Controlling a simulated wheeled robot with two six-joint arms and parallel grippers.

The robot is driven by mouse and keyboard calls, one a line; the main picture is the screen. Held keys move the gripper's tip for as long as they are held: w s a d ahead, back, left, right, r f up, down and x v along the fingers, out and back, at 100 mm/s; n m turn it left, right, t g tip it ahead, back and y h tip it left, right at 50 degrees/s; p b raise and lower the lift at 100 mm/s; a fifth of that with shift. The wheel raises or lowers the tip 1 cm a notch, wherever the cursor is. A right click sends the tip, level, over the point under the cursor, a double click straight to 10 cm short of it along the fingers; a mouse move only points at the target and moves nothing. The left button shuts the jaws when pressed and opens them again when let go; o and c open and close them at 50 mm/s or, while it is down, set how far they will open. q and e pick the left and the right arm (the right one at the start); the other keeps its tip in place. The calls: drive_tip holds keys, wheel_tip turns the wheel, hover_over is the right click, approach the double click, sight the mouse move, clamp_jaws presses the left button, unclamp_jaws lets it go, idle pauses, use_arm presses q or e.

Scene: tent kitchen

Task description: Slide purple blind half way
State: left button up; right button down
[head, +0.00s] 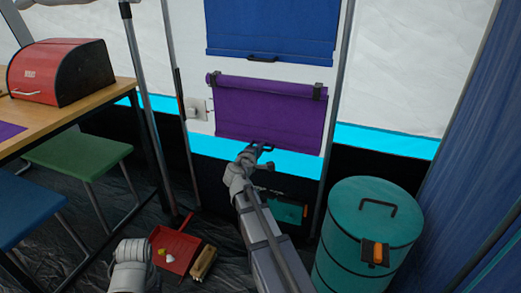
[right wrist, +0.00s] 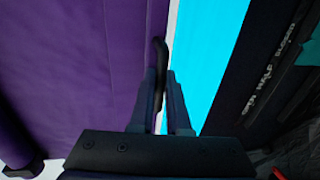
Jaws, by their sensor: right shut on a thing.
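The purple blind (head: 268,112) hangs partly unrolled from its roll on the white tent panel, below a blue blind. My right gripper (head: 260,149) is at the middle of that bottom edge. In the right wrist view the purple cloth (right wrist: 75,70) fills the left side, and the right gripper (right wrist: 164,85) is shut on the blind's dark handle (right wrist: 160,52). The fingers hide part of the handle.
A blue blind (head: 270,30) with a black handle hangs above. A teal barrel (head: 368,230) stands at the right, near a blue curtain (head: 470,150). A table with a red box (head: 60,72) and stools are at the left. A red dustpan (head: 176,248) lies on the floor.

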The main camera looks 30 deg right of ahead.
drive_tip(key=shift+f, duration=0.75)
use_arm(q)
drive_tip(key=shift+f, duration=0.6)
use_arm(e)
drive_tip(key=shift+r, duration=0.1)
drive_tip(key=c, duration=0.9)
unclamp_jaws()
use_arm(q)
drive_tip(key=shift+r+p, duration=0.7)
drive_tip(key=shift+r, duration=0.1)
use_arm(e)
drive_tip(key=v, duration=0.8)
